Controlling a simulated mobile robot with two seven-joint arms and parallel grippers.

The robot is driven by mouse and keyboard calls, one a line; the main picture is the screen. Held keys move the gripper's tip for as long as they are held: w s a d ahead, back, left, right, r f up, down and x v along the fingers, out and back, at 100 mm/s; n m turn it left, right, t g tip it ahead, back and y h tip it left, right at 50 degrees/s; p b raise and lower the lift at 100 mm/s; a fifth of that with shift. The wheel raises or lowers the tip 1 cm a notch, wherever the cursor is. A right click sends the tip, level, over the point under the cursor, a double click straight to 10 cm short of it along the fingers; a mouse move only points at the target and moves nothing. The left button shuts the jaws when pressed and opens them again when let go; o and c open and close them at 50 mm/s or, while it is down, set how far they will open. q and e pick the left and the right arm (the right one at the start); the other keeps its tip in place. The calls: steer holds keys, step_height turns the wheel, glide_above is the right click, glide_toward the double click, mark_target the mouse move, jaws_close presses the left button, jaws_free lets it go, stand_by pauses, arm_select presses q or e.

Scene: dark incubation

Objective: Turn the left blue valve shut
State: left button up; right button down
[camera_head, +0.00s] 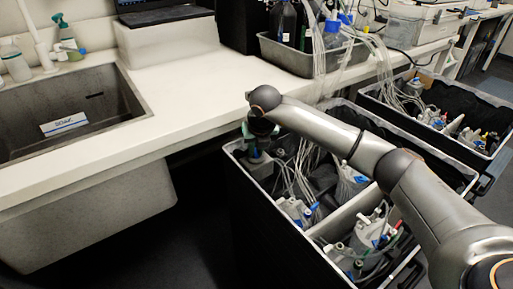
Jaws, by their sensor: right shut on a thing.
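My right arm reaches in from the right across the black bin (241,209). Its gripper (257,147) points down at the bin's back left corner, shut on a small blue valve (255,154) on top of a grey fitting. The wrist hides most of the valve, so how far it is turned cannot be told. Another blue valve part (311,211) shows lower in the bin, among white bottles and clear tubes. My left gripper is not in view.
A white counter (200,99) with a sink (75,87) runs along the left and back. A grey tray (283,57) of bottles stands at the back, with tubes hanging over the counter's edge. A second black bin (460,102) stands at the right.

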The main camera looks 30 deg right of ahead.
steer(key=m+h, duration=0.1)
steer(key=m, duration=0.2)
steer(key=shift+a, duration=0.1)
steer(key=m, duration=0.2)
steer(key=m+g+h, duration=0.1)
steer(key=m, duration=0.1)
steer(key=shift+w+a+r+h, duration=0.1)
steer(key=shift+w+h, duration=0.05)
steer(key=shift+h, duration=0.15)
steer(key=m+g, duration=0.1)
steer(key=m, duration=0.3)
steer(key=shift+m+g+h+p, duration=0.3)
steer(key=shift+g+h, duration=0.1)
steer(key=shift+w+m+g, duration=0.1)
steer(key=shift+m+g, duration=0.2)
steer(key=shift+m, duration=0.8)
steer(key=c, duration=0.8)
jaws_free()
steer(key=shift+c, duration=0.2)
